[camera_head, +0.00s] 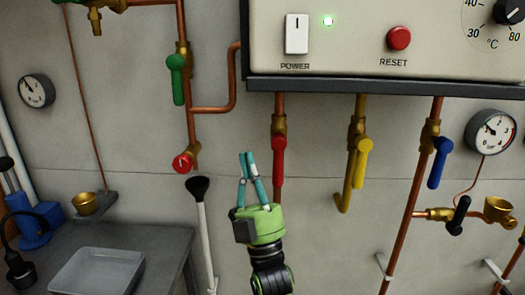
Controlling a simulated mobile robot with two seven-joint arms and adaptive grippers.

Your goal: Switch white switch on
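The white switch (297,34) is a rocker on the cream control panel (350,58), above the label POWER. A small green light (327,21) to its right is lit. My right gripper (248,154) has teal fingers that point up, and their tips come together with nothing between them. It is below the panel and down to the left of the switch, apart from it. My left gripper is not in view.
A red RESET button (398,39) and a dial (508,11) are on the same panel. Below the panel are copper pipes with red (278,157), yellow (361,160) and blue (438,163) valve handles. A grey tray (97,270) is at lower left.

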